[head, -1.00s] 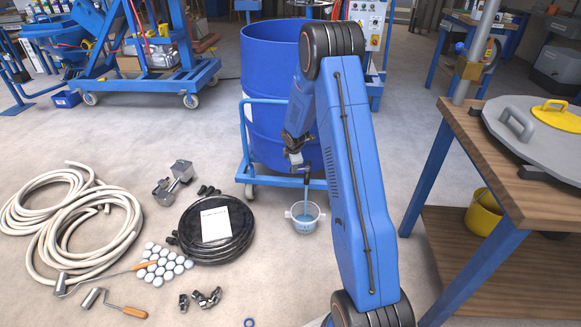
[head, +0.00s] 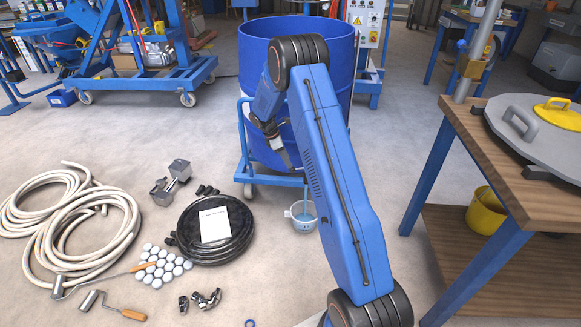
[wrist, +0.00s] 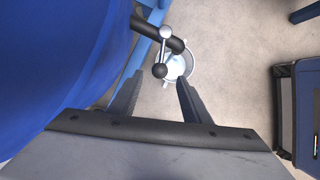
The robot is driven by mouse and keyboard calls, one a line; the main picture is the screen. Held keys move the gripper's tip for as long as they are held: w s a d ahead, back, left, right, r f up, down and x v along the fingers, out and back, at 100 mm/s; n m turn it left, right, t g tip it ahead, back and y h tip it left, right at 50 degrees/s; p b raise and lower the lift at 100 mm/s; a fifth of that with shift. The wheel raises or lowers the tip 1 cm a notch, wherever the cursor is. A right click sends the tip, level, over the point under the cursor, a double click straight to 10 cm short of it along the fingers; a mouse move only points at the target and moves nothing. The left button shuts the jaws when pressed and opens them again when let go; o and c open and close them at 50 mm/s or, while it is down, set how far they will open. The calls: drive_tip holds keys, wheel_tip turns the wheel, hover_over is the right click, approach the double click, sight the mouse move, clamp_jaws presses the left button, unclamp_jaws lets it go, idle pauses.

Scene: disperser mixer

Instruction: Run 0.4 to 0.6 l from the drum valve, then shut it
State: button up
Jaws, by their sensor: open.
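The bucket also shows below the spout in the wrist view (wrist: 187,66). I cannot read its level. My arm hides the valve in the head view.
A wooden workbench (head: 470,150) with a grey lid (head: 500,115) stands at the right. A black hose coil (head: 182,245), pale hoses (head: 50,235) and small fittings lie on the floor at left.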

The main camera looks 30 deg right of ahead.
drive_tip(key=x, duration=0.5)
drive_tip(key=shift+f, duration=0.2)
drive_tip(key=shift+d, duration=0.1)
